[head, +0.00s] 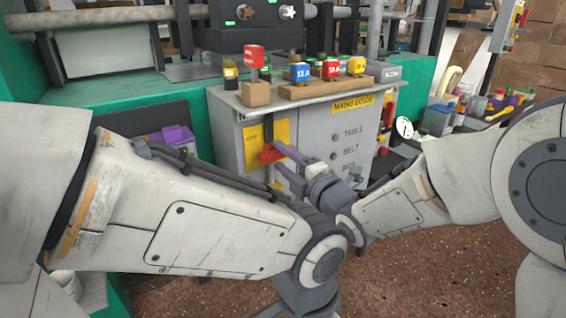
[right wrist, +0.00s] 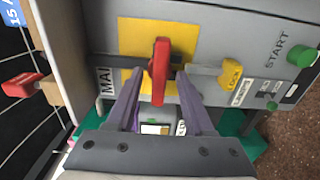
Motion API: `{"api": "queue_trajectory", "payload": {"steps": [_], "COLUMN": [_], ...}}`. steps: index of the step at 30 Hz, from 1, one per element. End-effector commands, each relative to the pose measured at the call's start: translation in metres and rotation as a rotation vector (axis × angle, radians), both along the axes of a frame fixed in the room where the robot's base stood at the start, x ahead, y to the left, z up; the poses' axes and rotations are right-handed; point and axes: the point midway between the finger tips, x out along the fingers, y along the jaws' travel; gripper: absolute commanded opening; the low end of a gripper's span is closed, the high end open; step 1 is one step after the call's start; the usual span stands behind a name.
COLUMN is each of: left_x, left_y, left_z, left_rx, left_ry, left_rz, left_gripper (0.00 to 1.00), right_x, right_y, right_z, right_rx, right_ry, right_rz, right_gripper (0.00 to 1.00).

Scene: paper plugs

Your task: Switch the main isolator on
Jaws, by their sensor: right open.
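The isolator's red handle (head: 270,155) sits on a yellow plate (head: 254,138) on the front of the grey cabinet (head: 226,128). In the head view the handle lies roughly sideways. In the right wrist view the red handle (right wrist: 160,65) stands along the picture's height, across a dark bar on the yellow plate (right wrist: 130,38). My right gripper (head: 279,158) is open at the handle. In the wrist view its two fingers (right wrist: 158,80) lie on either side of the handle, with gaps showing. My left gripper is not visible; only the left arm shows.
Coloured plugs, such as a red one (head: 254,56), stand on the cabinet top. My left forearm crosses in front of the cabinet's lower part.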

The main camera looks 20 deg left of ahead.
Motion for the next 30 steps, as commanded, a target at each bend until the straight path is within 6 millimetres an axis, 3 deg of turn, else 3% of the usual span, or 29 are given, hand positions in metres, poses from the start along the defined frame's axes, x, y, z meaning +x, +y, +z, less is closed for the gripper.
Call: {"api": "queue_trajectory", "payload": {"steps": [8,9,13,30], "left_x": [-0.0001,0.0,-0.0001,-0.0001], "left_y": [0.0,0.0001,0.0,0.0], "left_z": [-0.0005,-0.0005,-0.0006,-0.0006], "left_rx": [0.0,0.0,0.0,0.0], "left_ry": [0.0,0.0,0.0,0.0], "left_rz": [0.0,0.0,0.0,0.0], "left_gripper": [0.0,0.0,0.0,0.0], "right_x": [0.0017,0.0017,0.0017,0.0016], "right_y": [0.0022,0.0021,0.002,0.0017], "right_z": [0.0002,0.0001,0.0001,-0.0002], "right_rx": [0.001,0.001,0.001,-0.001], "right_ry": [0.001,0.001,0.001,0.001], "right_rz": [0.0,0.0,0.0,-0.001], "right_gripper": [0.53,0.49,0.0,0.0]}}
